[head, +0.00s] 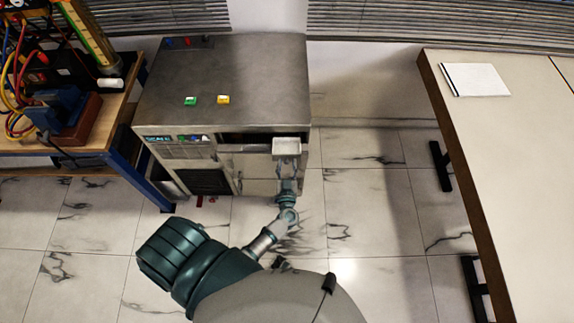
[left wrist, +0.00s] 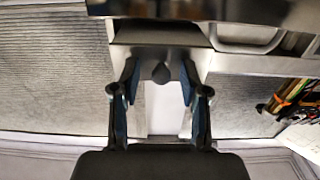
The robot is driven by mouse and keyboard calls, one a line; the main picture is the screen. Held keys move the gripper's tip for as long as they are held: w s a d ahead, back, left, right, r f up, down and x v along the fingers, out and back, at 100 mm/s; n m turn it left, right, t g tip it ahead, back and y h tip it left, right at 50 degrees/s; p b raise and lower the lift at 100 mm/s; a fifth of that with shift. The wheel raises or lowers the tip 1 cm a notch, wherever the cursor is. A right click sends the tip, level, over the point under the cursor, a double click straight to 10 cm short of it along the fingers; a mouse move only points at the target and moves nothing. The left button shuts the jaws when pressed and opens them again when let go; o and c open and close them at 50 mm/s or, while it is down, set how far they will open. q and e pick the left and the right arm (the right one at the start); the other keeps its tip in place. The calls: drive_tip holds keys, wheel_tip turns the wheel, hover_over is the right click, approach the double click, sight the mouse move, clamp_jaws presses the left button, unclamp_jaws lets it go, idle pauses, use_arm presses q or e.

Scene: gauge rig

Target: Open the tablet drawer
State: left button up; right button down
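A grey metal cabinet (head: 222,85) stands at the back centre. The drawer front (head: 250,160) is at the upper right of its front face, below a dark slot. My left gripper (head: 287,176) is at this front, small and partly merged with the cabinet in the head view. In the left wrist view my left gripper (left wrist: 159,78) has its two blue-padded fingers apart. A dark rounded knob (left wrist: 161,73) shows between the fingertips, with visible gaps on both sides. I cannot tell whether the knob is on the drawer. My right gripper is not in view.
A green piece (head: 190,101) and a yellow piece (head: 223,100) lie on the cabinet top. A workbench (head: 113,112) with cables and instruments stands close on the left. A long table (head: 500,130) with a white sheet (head: 475,79) is on the right. Tiled floor (head: 370,210) between is clear.

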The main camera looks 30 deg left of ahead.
use_arm(q)
drive_tip(key=v, duration=1.2)
drive_tip(key=shift+f, duration=0.1)
drive_tip(key=s+d+f+m+g+h, duration=0.2)
drive_tip(key=s+d+f+m+h, duration=0.25)
drive_tip(key=f, duration=0.55)
drive_tip(key=s+d+f+m+g+h, duration=0.1)
drive_tip(key=d+f+m+g+h, duration=0.3)
drive_tip(key=f+h, duration=0.5)
drive_tip(key=s+a+f+g+y, duration=0.2)
drive_tip(key=s+a+f+g, duration=0.2)
drive_tip(key=s+f, duration=0.3)
drive_tip(key=s+a+f+g+y, duration=0.2)
drive_tip(key=s+a+f+g, duration=0.2)
drive_tip(key=s+f, duration=0.4)
drive_tip(key=s, duration=0.3)
drive_tip(key=shift+a+f, duration=0.2)
drive_tip(key=shift+f, duration=0.15)
